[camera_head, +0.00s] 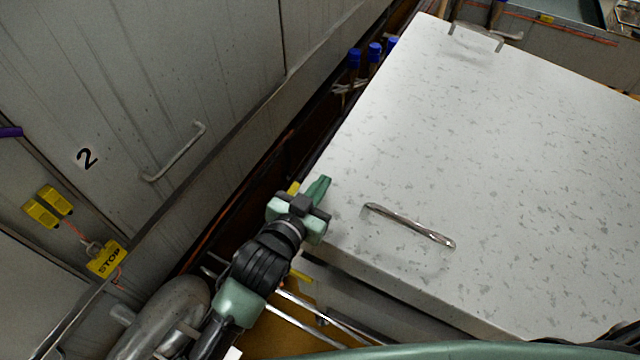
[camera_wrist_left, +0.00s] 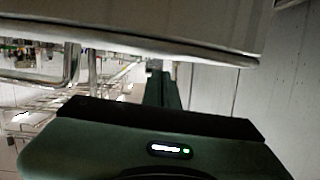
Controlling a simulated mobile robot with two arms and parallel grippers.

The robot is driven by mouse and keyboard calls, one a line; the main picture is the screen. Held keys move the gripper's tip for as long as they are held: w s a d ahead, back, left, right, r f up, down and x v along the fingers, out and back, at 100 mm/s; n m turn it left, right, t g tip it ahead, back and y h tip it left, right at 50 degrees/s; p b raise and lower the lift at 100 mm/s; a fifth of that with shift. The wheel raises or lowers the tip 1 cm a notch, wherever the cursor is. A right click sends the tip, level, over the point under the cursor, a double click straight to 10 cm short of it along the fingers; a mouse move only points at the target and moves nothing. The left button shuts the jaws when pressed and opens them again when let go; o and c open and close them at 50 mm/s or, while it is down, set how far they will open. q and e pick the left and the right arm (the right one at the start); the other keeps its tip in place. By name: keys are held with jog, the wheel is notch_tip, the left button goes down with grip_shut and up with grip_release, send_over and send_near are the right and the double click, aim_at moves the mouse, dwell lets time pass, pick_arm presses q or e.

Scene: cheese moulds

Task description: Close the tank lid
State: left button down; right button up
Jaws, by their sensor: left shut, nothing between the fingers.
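A large pale, mottled lid (camera_head: 500,150) with a metal handle (camera_head: 410,226) fills the right of the head view. Hinge-like brackets show at its far edge. Whether it is fully down cannot be told. My left gripper (camera_head: 319,188) is shut and empty at the lid's left edge, close to its near corner; contact cannot be told. In the left wrist view, the shut green fingers (camera_wrist_left: 165,88) point away below a pale panel edge (camera_wrist_left: 150,42), probably the lid's. My right gripper is not in view.
A grey panelled surface (camera_head: 230,60) marked 2, with a bar handle (camera_head: 176,154), lies left of a dark gap. Blue-topped posts (camera_head: 374,52) stand beyond the gripper.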

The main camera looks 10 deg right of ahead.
pick_arm(q)
jog(key=shift+a+f, duration=0.2)
jog(key=shift+f, duration=0.45)
